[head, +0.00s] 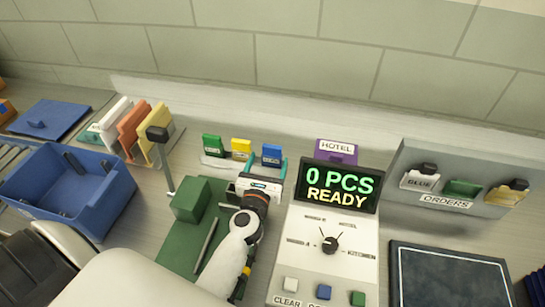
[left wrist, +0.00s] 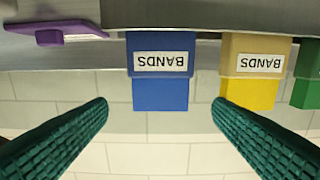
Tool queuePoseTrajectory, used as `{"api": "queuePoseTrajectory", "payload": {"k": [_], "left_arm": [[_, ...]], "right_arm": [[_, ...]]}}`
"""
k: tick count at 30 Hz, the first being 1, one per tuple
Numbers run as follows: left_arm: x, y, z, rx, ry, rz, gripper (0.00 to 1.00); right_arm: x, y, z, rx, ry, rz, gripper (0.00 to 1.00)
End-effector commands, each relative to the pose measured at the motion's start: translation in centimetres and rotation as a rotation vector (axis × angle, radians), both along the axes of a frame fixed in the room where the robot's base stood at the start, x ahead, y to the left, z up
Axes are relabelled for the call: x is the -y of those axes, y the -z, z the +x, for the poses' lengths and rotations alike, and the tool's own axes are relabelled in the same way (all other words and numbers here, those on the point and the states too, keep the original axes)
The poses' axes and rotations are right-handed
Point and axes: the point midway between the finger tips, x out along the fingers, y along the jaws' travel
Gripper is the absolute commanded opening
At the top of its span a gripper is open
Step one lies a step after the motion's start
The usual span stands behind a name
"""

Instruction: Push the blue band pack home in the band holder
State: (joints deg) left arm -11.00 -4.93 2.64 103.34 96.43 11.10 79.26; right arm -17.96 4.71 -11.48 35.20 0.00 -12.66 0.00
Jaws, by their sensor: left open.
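The blue band pack (head: 271,155) stands at the right end of a row with a yellow pack (head: 241,149) and a green pack (head: 212,145) in the band holder (head: 216,163). My left gripper (head: 262,171) is open just in front of the blue pack. In the left wrist view, which is upside down, the blue pack (left wrist: 161,88) with its BANDS label lies between the two spread green fingers of the left gripper (left wrist: 160,104). The fingers look apart from it. How deep the pack sits is unclear. My right gripper is not in view.
A purple HOTEL holder (head: 336,152) stands right of the band holder. The control box with its READY display (head: 340,187) is close on the right. A green block (head: 190,199) and upright post (head: 159,150) are at left, beside a blue bin (head: 62,187).

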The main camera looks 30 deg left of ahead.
Motion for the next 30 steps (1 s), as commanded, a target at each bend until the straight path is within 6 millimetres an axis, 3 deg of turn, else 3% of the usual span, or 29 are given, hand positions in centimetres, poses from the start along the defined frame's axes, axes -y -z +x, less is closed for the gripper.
{"api": "queuePoseTrajectory", "payload": {"k": [10, 18, 26, 30], "left_arm": [[-0.9, -0.1, 3.4, 0.001, 0.001, 0.003, 0.75], [-1.8, -0.1, 6.8, 0.001, 0.001, 0.004, 0.75], [-1.8, 0.0, 7.0, -0.001, 0.001, 0.004, 0.75], [-1.8, 0.0, 7.0, -0.001, 0.001, 0.004, 0.53]], "right_arm": [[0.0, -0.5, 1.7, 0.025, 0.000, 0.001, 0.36], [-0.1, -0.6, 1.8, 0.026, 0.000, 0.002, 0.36], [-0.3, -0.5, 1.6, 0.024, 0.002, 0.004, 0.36], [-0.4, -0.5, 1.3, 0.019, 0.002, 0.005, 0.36]]}}
